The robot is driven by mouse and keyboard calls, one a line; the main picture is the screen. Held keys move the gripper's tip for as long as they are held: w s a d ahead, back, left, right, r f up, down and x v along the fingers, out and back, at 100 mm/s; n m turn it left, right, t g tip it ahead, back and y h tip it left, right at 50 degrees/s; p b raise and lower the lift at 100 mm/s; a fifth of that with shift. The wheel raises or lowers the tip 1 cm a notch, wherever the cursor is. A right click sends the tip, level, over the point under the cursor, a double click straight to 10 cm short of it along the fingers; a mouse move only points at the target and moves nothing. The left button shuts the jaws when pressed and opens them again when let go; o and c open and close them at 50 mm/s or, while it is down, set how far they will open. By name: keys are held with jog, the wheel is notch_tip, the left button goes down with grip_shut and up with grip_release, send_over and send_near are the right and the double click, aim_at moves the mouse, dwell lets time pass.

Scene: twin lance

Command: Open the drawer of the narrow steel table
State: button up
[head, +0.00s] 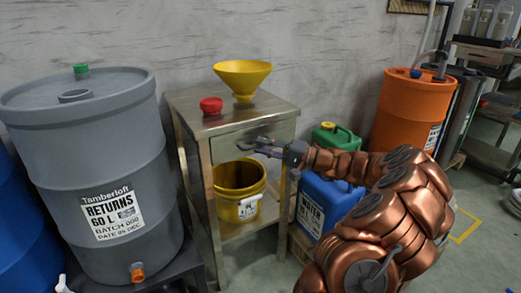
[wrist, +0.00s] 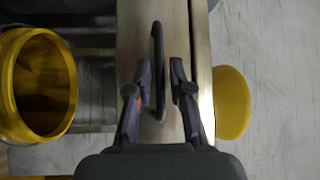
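The narrow steel table (head: 180,103) stands against the wall in the head view. Its steel drawer front (head: 228,147) looks flush with the frame. In the wrist view the drawer front (wrist: 130,30) runs up the middle, turned on its side. A dark bar handle (wrist: 157,40) is on it. My gripper (wrist: 159,66) is open, one finger on each side of the handle, with gaps showing; I cannot tell whether the tips reach past the bar. In the head view my gripper (head: 260,147) is at the drawer front and partly hides the handle.
A yellow funnel (head: 243,75) and a red cap (head: 211,105) are on the tabletop. A yellow bucket (head: 238,178) stands on the lower shelf. A grey drum (head: 85,160) is at left; a blue canister (head: 325,203) and orange drum (head: 405,112) are at right.

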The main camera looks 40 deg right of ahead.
jog(key=shift+w+a, duration=0.35)
jog(key=shift+w, duration=0.05)
grip_shut()
dwell(0.4)
